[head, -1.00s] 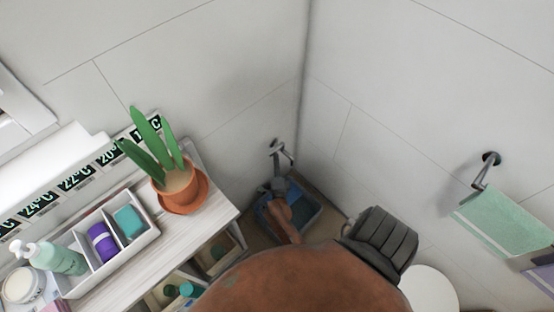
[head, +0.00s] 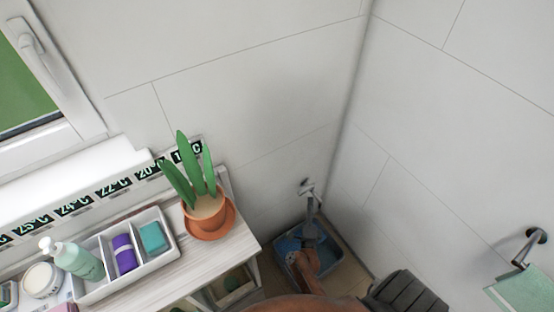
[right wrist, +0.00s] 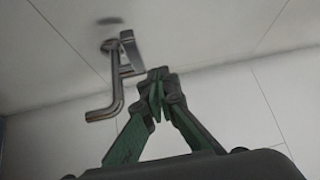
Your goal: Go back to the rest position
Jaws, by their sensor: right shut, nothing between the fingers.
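My right gripper (head: 311,228) is at the lower middle of the head view, above a blue container on the floor in the corner. In the right wrist view, the fingertips of my right gripper (right wrist: 157,76) meet and hold nothing. My right arm hides part of the lower middle. My left gripper is not in view.
A whitewashed shelf (head: 190,272) carries a potted plant (head: 206,205), a white divided tray (head: 163,260) and a pump bottle (head: 78,260). The blue container (head: 284,250) stands below my right gripper. A green towel (head: 525,290) hangs at the far right.

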